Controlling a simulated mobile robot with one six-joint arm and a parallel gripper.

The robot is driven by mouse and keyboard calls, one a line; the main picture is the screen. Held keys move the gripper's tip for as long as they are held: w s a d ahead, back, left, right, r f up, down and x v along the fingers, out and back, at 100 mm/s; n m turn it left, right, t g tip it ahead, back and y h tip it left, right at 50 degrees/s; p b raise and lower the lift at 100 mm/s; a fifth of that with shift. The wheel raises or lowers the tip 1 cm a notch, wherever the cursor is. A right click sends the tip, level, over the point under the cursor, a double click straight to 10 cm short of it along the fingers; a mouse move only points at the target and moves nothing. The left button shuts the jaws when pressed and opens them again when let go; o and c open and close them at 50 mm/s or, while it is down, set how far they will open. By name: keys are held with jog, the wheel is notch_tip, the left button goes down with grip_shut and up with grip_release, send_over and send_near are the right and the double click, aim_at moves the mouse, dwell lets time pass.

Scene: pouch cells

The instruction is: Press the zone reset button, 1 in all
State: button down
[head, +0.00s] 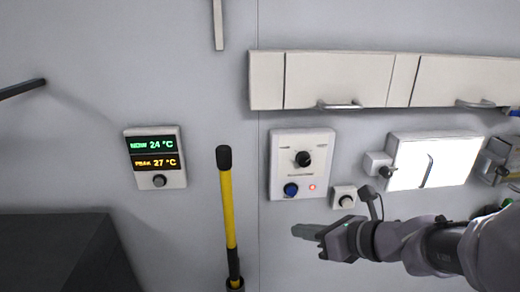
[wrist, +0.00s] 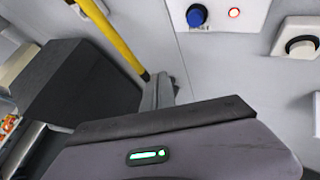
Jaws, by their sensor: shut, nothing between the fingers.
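A white wall panel (head: 313,150) carries a black knob (head: 303,158), a blue round button (head: 291,189) and a lit red lamp (head: 312,187). The blue button (wrist: 197,16) and the red lamp (wrist: 234,12) also show at the top of the wrist view. The small label by the button is too small to read. My gripper (head: 298,231) is shut and empty. In the head view it appears below the panel and points left. The fingertips appear apart from the button. In the wrist view the gripper's grey body hides much of the lower part.
A small white box with a black knob (head: 346,201) is right of the panel. A yellow pole (head: 229,205) stands left of it. A temperature display (head: 170,178) hangs farther left. A dark box (head: 50,245) is at lower left. Cabinets (head: 340,78) hang above.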

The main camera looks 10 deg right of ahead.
aim_at(291, 191)
jog(key=shift+w+d+r+m+t, duration=0.25)
jog(key=shift+d+r+m+t, duration=0.05)
jog(key=shift+d+m, duration=0.15)
jog(key=shift+w, duration=0.1)
jog(key=w, duration=0.8)
jog(key=shift+w+p, duration=0.35)
jog(key=shift+p, duration=0.1)
dwell(1.5)
jog(key=shift+w, duration=0.4)
